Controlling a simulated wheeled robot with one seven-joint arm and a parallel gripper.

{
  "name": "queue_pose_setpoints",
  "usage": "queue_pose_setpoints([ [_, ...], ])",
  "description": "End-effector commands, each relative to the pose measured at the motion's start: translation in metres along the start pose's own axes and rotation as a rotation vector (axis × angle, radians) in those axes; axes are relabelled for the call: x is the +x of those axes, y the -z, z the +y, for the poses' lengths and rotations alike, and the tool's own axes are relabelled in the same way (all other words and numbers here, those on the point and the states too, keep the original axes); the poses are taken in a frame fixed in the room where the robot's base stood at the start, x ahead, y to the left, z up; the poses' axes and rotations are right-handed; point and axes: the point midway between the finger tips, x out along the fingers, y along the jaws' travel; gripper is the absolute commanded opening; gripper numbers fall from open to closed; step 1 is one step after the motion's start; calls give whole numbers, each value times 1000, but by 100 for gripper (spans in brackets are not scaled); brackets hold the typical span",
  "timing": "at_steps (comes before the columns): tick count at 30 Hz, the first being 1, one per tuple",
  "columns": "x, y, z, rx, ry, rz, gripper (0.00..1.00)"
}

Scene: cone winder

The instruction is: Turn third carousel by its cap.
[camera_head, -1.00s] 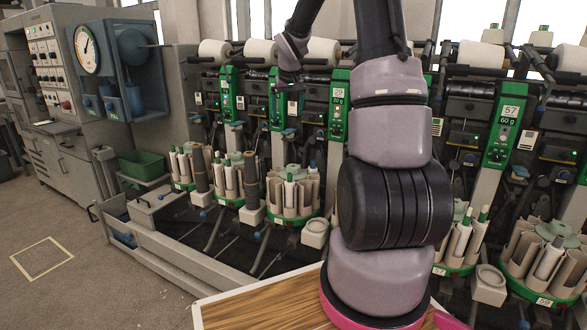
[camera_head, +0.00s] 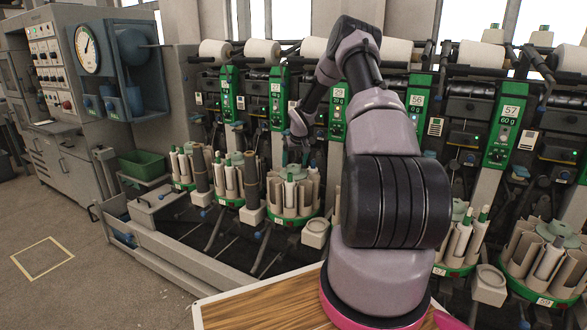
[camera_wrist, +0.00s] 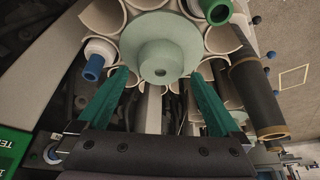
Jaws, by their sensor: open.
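The third carousel from the left (camera_head: 293,207) is a green-rimmed ring of pale tubes with a pale green cap (camera_head: 294,170) at its centre. My gripper (camera_head: 297,157) is over this carousel, fingers pointing down. In the wrist view its two green fingers (camera_wrist: 160,74) are spread apart, one on either side of the cap's hub, with gaps visible. I cannot tell whether either finger touches the cap. The gripper's own body hides part of the carousel's far side.
Two more carousels (camera_head: 228,187) stand to the left, with dark tubes (camera_head: 251,178) close beside the third one. In the wrist view a dark tube (camera_wrist: 257,95) lies right of the fingers. A carousel (camera_head: 545,262) stands far right. A wooden tabletop (camera_head: 265,305) is in front.

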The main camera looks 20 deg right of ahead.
Motion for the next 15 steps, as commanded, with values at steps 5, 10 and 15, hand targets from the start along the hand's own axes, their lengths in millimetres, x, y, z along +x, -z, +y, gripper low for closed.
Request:
queue_pose_setpoints([
  [5,26,0,0,1,1,0,100],
  [10,36,0,0,1,1,0,100],
  [15,37,0,0,1,0,1,100],
])
